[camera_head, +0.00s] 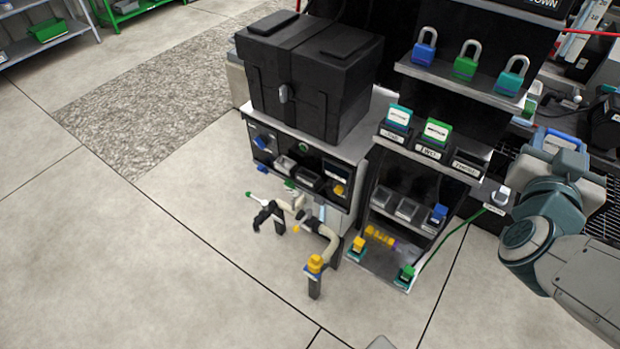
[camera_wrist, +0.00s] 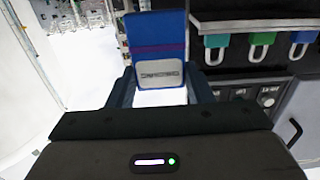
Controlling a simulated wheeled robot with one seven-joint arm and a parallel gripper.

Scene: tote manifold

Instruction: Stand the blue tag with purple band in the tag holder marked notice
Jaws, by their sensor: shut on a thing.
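The blue tag with a purple band (camera_wrist: 157,35) is held between the two fingers of my gripper (camera_wrist: 160,88) in the wrist view. Its pale label panel with dark print faces the camera. In the head view my gripper (camera_head: 552,150) is at the right, to the right of the shelf unit and apart from it; its fingertips are hard to make out. Three black tag holders stand in a row on the unit. The left one (camera_head: 391,136) holds a teal-topped tag, the middle one (camera_head: 428,153) a green-topped tag. The right holder (camera_head: 467,166) looks empty; its small label is too blurred to read surely.
A shelf above the holders carries a blue padlock (camera_head: 424,47), a green padlock (camera_head: 466,62) and a teal padlock (camera_head: 511,77). A large black box (camera_head: 308,75) stands left of the holders. Pipes with valves (camera_head: 318,250) stand in front. Open floor lies left.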

